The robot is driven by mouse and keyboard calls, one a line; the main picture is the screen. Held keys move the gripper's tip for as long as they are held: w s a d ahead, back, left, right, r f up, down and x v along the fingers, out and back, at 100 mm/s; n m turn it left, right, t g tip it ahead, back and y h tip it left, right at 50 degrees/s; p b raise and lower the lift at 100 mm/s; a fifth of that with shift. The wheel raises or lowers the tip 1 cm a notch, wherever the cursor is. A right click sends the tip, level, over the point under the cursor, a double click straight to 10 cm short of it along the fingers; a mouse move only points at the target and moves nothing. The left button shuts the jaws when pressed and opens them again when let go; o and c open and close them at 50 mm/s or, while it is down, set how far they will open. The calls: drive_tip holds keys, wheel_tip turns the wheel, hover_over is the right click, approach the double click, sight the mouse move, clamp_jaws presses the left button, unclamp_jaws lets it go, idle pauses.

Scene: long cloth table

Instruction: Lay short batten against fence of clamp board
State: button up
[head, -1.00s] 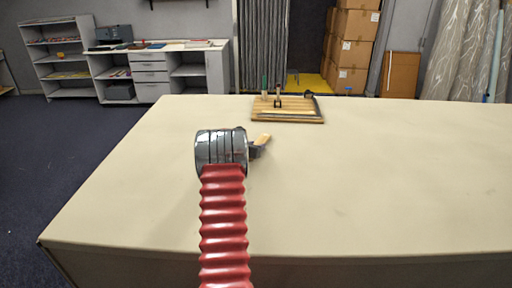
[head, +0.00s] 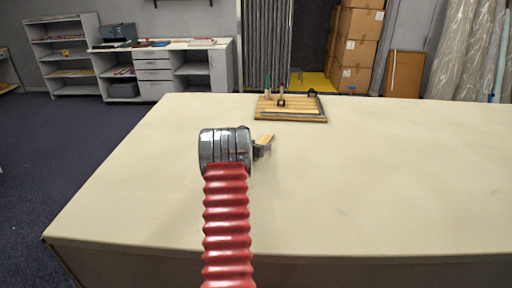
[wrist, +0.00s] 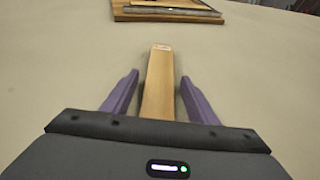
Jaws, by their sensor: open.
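The short batten (wrist: 159,90) is a pale wooden strip lying on the cloth table. In the wrist view it points away from me, between the two purple fingers of my gripper (wrist: 159,77), with a gap on each side. In the head view the batten's far end (head: 266,138) shows just past my gripper (head: 261,150); the rest is hidden behind my wrist. My gripper is open. The clamp board (head: 264,116) is a wooden board further back on the table, with upright clamps and a long grey strip on it. Its near edge also shows in the wrist view (wrist: 130,16).
The cloth table (head: 380,180) is clear around the batten and to the right. Shelves (head: 65,55), a cabinet and stacked cardboard boxes (head: 357,50) stand well beyond the table.

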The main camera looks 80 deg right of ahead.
drive_tip(key=v, duration=1.2)
idle(0.8)
drive_tip(key=w+a+r+m+t+y, duration=0.1)
drive_tip(key=w+a+r+m, duration=0.3)
drive_tip(key=a, duration=0.6)
drive_tip(key=w+a+r+m+t+y, duration=0.1)
drive_tip(key=w+a+r+m, duration=0.1)
drive_tip(key=w+a+r, duration=0.6)
drive_tip(key=w+a+r+m+t+y, duration=0.15)
drive_tip(key=a+m, duration=0.25)
drive_tip(key=a, duration=0.8)
drive_tip(key=s+a+m+t+y, duration=0.2)
drive_tip(key=a+y, duration=0.3)
drive_tip(key=a, duration=1.7)
drive_tip(key=s+a+m+t+y, duration=0.2)
drive_tip(key=s+a+m+y, duration=0.2)
drive_tip(key=a, duration=1.9)
drive_tip(key=shift+s+f+y, duration=0.2)
drive_tip(key=shift+y, duration=0.15)
drive_tip(key=shift+o, duration=0.4)
drive_tip(key=shift+t, duration=0.25)
